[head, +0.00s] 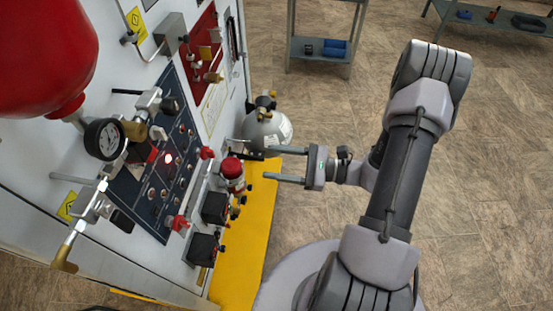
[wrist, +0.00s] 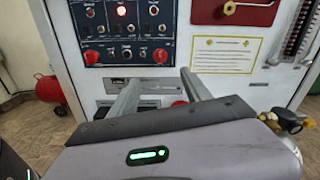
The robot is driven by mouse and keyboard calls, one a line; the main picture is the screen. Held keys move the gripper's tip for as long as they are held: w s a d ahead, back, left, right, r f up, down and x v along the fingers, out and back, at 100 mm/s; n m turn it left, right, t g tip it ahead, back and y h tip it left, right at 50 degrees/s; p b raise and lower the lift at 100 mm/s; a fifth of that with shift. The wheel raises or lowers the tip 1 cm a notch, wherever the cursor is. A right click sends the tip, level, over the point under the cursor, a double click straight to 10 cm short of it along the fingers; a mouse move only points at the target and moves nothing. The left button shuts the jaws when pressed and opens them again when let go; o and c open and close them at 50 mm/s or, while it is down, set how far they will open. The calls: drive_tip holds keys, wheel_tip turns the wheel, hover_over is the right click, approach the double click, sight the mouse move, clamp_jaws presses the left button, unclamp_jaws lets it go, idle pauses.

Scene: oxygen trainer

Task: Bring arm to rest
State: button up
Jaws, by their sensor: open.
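My arm stands at the right of the head view, bent over at the top. My gripper (head: 284,164) points left toward the trainer cabinet (head: 215,132). Its two straight fingers are spread apart with nothing between them. In the wrist view the fingers (wrist: 157,90) reach toward the cabinet's front. The dark control panel (wrist: 128,32) with a lit red lamp and red knobs shows ahead of them. I cannot tell the exact gap between the fingertips and the cabinet.
A grey gas cylinder (head: 266,128) stands beside the cabinet, close to the fingers in the head view. A red tank (head: 45,55) and a pressure gauge (head: 104,139) are at left. A yellow strip (head: 245,245) runs along the cabinet's foot. Open floor (head: 490,190) lies right of my arm.

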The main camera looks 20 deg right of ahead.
drive_tip(key=shift+r, duration=0.1)
idle(0.3)
drive_tip(key=s+a+r+n+g+h, duration=0.5)
drive_tip(key=s+a+r+n+g, duration=0.45)
drive_tip(key=r+n+g, duration=0.2)
drive_tip(key=s+d+r+n+t+h, duration=0.1)
drive_tip(key=s+r+n+t+h, duration=0.2)
drive_tip(key=r+n+t+h, duration=0.3)
drive_tip(key=shift+s+r+t+h, duration=0.3)
drive_tip(key=shift+r+t+h, duration=0.35)
drive_tip(key=shift+r+h, duration=0.45)
drive_tip(key=shift+r, duration=0.1)
